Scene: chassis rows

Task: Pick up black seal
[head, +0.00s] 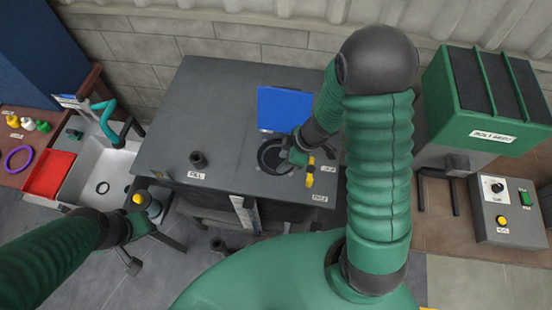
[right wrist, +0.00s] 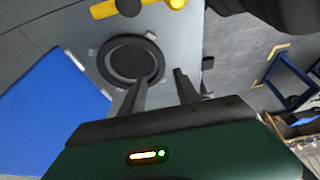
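A thin black ring (head: 103,187), which looks like the black seal, lies in the pale sink (head: 88,165) at the left of the head view. A dark round fitting (head: 271,156) is set in the grey bench top; in the right wrist view it shows as a black rim around a dark disc (right wrist: 131,60). My right gripper (head: 298,156) is over the bench beside this fitting. Its two fingers (right wrist: 160,78) are apart, with nothing visible between them. My left gripper (head: 146,205) is low in front of the sink and bench; its fingers are too small to read.
A blue panel (head: 284,108) stands behind the round fitting, and a yellow handle (head: 310,172) is right of it. A black knob (head: 198,159) rises from the bench. A red tray (head: 48,174) and a purple ring (head: 18,159) are far left. A green machine (head: 485,95) stands right.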

